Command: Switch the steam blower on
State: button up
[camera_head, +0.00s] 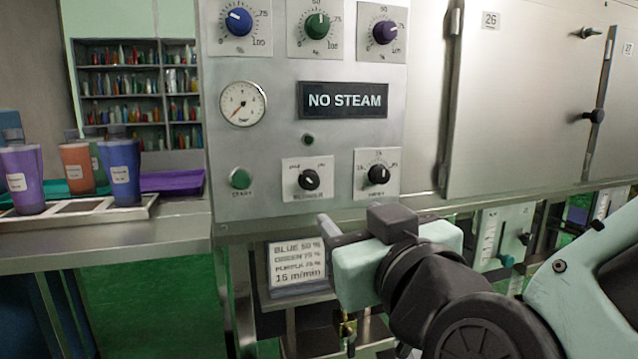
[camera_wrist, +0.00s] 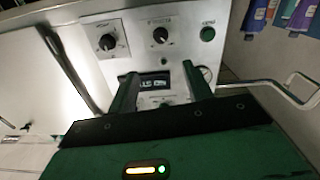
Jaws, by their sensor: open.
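The grey control panel (camera_head: 267,142) stands ahead. A black rotary knob (camera_head: 309,180) sits low on it, on a white plate with two small marks above and a blurred label below; its white pointer seems tilted up and left. This knob also shows in the wrist view (camera_wrist: 160,35). The dark display (camera_head: 343,100) above reads "NO STEAM". My gripper (camera_wrist: 159,70) is open and empty; its two dark fingers frame the display in the wrist view. In the head view, my gripper (camera_head: 330,232) is below the panel's lower edge, apart from the knob.
A second black knob (camera_head: 379,175) with a scale is to the right, and a green button (camera_head: 240,179) to the left. A pressure gauge (camera_head: 243,103) sits above the button. Bottles (camera_head: 122,172) stand in a tray at left. A note board (camera_head: 297,264) hangs below.

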aim_at(312, 183)
jog(key=p+x, duration=0.2)
jog(key=x, duration=1.4)
jog(key=shift+f+p, duration=0.1)
jog(key=shift+p, duration=0.2)
jog(key=c, duration=1)
